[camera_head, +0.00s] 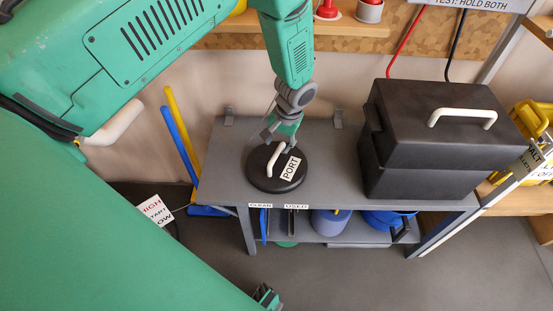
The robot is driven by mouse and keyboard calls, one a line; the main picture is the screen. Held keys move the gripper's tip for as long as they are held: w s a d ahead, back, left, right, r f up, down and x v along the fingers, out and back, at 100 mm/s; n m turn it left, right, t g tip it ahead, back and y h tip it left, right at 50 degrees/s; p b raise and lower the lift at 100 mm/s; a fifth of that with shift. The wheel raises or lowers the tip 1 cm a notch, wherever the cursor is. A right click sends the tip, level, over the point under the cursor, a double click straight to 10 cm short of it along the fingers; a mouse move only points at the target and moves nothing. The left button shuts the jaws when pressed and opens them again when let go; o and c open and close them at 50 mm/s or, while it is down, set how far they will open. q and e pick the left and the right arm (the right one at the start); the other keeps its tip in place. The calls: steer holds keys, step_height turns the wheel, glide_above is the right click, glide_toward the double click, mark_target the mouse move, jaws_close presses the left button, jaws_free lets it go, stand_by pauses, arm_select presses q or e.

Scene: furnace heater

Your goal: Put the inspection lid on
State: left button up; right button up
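The inspection lid (262,181) is a round black disc with a white bar handle and a white "PORT" label. It lies flat on the grey workbench (335,160), left of the middle of the top. My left gripper (287,136) points down just above the far edge of the lid, close to the handle's upper end. Its fingers are small and partly hidden, so I cannot tell how far they are apart or whether they touch the handle. The lid's port is not seen.
A large black case (430,135) with a white handle fills the bench's right side. A lower shelf holds a purple container (328,223) and blue items. Blue and yellow poles (180,135) lean at the bench's left. Large green surfaces cover the left of the picture.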

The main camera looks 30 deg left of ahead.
mark_target(279, 151)
arm_select(q)
steer(key=shift+d+f, duration=0.15)
steer(key=shift+f, duration=0.35)
steer(key=f, duration=0.1)
steer(key=f+b, duration=0.1)
steer(key=f, duration=0.1)
steer(key=shift+w+f, duration=0.2)
steer(key=shift+f, duration=0.05)
steer(key=shift+a+f, duration=0.3)
steer(key=shift+a, duration=0.25)
steer(key=c, duration=0.7)
steer(key=shift+d, duration=0.3)
jaws_close()
